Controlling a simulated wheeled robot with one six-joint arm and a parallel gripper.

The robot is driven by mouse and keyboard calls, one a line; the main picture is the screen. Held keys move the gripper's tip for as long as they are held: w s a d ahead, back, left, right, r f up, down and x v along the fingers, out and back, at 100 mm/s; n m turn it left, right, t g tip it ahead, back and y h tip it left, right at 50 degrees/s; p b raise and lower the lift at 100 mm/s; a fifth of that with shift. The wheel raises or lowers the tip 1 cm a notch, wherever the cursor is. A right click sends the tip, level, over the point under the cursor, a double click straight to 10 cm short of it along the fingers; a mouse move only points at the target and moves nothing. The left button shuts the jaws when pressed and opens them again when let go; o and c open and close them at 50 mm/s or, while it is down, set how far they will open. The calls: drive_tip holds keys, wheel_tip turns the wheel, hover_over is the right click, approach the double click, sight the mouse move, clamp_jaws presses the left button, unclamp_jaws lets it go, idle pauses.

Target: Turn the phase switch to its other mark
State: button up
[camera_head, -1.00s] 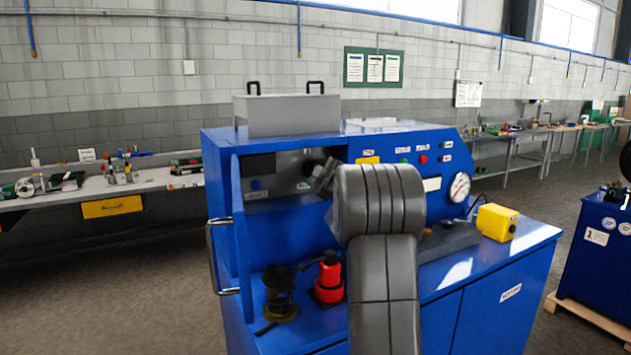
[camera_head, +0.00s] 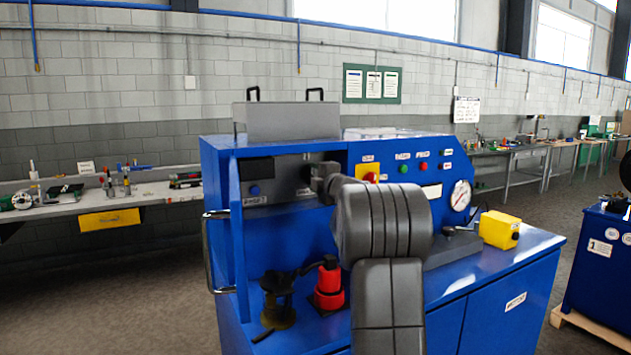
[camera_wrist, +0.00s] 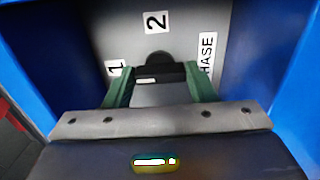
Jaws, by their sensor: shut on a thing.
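The phase switch (camera_wrist: 160,73) is a black bar knob on a grey panel in the wrist view. A white line on its left end points left, toward the mark 1 (camera_wrist: 116,68). The mark 2 (camera_wrist: 156,21) is above the knob, and the PHASE label (camera_wrist: 207,58) is at the right. My gripper (camera_wrist: 156,77) has its green fingers on either side of the knob and is shut on it. In the head view my gripper (camera_head: 322,177) is at the grey panel inside the blue cabinet, and my wrist hides part of it.
The blue cabinet (camera_head: 493,285) has an open door with a handle (camera_head: 208,250) at the left. A red bottle jack (camera_head: 329,285), a dark brass-based tool (camera_head: 278,300) and a yellow box (camera_head: 498,229) stand on its top. Blue side walls flank the switch panel closely.

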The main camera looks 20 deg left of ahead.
idle(0.4)
drive_tip(key=o, duration=1)
drive_tip(key=b+v, duration=0.2)
drive_tip(key=v, duration=1.2)
drive_tip(key=shift+b, duration=0.3)
drive_tip(key=shift+w+a, duration=0.1)
drive_tip(key=shift+a, duration=0.05)
drive_tip(key=p+x, duration=0.2)
drive_tip(key=x, duration=1.1)
drive_tip(key=shift+w+a+p, duration=0.25)
drive_tip(key=shift+p, duration=0.05)
